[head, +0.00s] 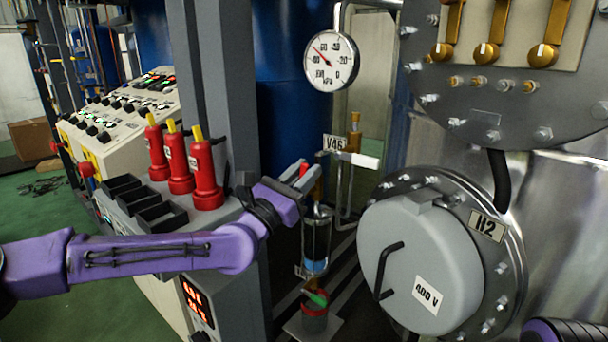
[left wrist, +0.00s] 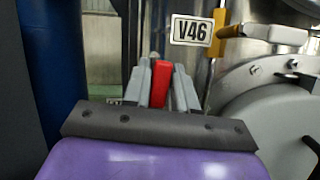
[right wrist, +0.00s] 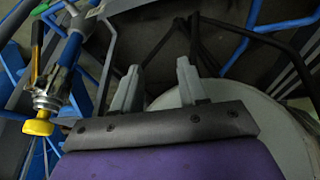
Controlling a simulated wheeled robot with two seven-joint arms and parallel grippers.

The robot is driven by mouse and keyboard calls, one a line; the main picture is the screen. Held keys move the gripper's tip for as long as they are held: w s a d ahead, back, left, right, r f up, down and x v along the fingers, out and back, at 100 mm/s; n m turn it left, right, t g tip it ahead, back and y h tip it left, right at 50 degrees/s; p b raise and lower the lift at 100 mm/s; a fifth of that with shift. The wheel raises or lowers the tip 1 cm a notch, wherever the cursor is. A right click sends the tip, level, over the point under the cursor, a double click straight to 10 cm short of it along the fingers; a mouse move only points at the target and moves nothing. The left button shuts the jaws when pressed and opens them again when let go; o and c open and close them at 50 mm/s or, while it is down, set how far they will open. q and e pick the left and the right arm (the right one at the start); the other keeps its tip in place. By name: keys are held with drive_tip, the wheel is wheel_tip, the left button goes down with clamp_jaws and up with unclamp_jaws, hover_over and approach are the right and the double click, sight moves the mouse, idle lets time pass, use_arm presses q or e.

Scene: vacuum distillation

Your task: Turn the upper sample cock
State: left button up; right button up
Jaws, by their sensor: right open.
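The upper sample cock shows as a red handle (head: 303,170) above the glass sample vessel (head: 316,240), below and left of the V46 plate. In the left wrist view the red handle (left wrist: 160,83) stands upright between my left fingers, with both fingers close against its sides. My left gripper (head: 303,178) appears shut on this handle; its body and fingers hide part of the cock. My right gripper (right wrist: 158,85) is open and empty, away from the cock. A lower cock with a green handle (head: 317,298) shows beneath the vessel.
The V46 plate (head: 334,143) and a pale lever (head: 356,159) are just right of my left gripper. The round grey cover (head: 420,260) bulges further right. A gauge (head: 331,61) hangs above.

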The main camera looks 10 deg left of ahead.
use_arm(q)
drive_tip(key=shift+o, duration=1)
drive_tip(key=b+v, duration=0.3)
drive_tip(key=v, duration=0.7)
drive_tip(key=shift+s, duration=0.2)
drive_tip(key=shift+a+f, duration=0.1)
drive_tip(key=shift+f, duration=0.05)
